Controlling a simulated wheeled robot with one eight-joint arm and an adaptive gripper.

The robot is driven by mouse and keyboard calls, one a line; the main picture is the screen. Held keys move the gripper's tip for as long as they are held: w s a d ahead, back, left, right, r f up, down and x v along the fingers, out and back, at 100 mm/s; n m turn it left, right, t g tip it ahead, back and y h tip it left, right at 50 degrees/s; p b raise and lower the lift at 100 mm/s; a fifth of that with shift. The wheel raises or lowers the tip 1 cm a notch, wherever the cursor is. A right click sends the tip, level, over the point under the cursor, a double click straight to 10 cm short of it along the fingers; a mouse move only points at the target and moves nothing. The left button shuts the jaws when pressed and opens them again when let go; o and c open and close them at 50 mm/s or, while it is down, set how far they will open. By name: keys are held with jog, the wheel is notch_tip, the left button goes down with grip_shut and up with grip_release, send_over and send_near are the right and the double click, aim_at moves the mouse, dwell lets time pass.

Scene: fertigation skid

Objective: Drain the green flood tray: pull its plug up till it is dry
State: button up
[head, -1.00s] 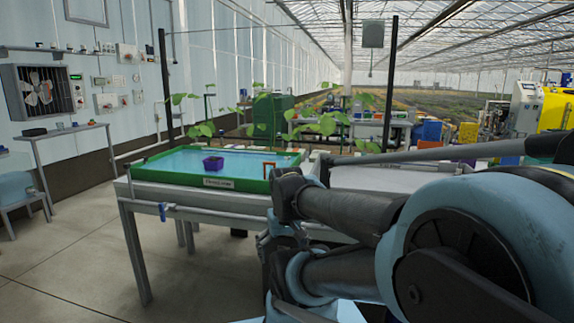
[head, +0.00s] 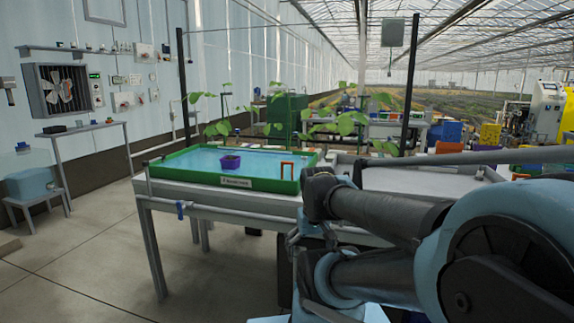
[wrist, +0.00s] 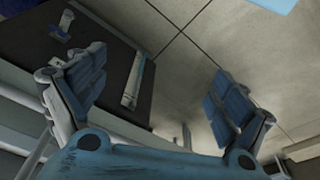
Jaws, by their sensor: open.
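The green flood tray (head: 178,174) stands on a grey metal bench in the middle of the head view and holds blue water. A small purple pot (head: 230,163) sits in the water. My arm fills the right of the head view, and my gripper is hidden there. In the wrist view my gripper (wrist: 160,98) is open and empty, with its two padded fingers wide apart above the floor. The tray and plug do not clearly show in the wrist view.
A pale empty bench top (head: 400,178) lies right of the tray, partly behind my arm. Plants grow behind the tray. A fan (head: 62,90) and a side table (head: 80,128) are at the left wall. The floor (head: 80,240) at front left is clear.

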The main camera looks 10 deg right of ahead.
notch_tip(320, 180, up, 3)
jog(key=shift+w+f+n, duration=0.15)
jog(key=shift+n, duration=0.15)
jog(key=c, duration=0.9)
jog(key=shift+w+r+n, duration=0.3)
jog(key=shift+w+r, duration=0.7)
jog(key=shift+r, duration=0.2)
jog(key=shift+c, duration=1.3)
jog(key=w+a+r+n, duration=0.1)
jog(key=w+r+n, duration=0.3)
jog(key=w+r, duration=0.65)
jog(key=w+r+n+h, duration=0.1)
jog(key=w+r+n, duration=0.3)
jog(key=w+r, duration=0.7)
jog(key=w+a+r+n, duration=0.1)
jog(key=w+r+n, duration=0.45)
jog(key=w, duration=1.05)
jog(key=shift+m, duration=0.95)
jog(key=x, duration=1.5)
jog(key=shift+s+d+f, duration=0.1)
jog(key=shift+d+f, duration=0.1)
jog(key=shift+f, duration=0.2)
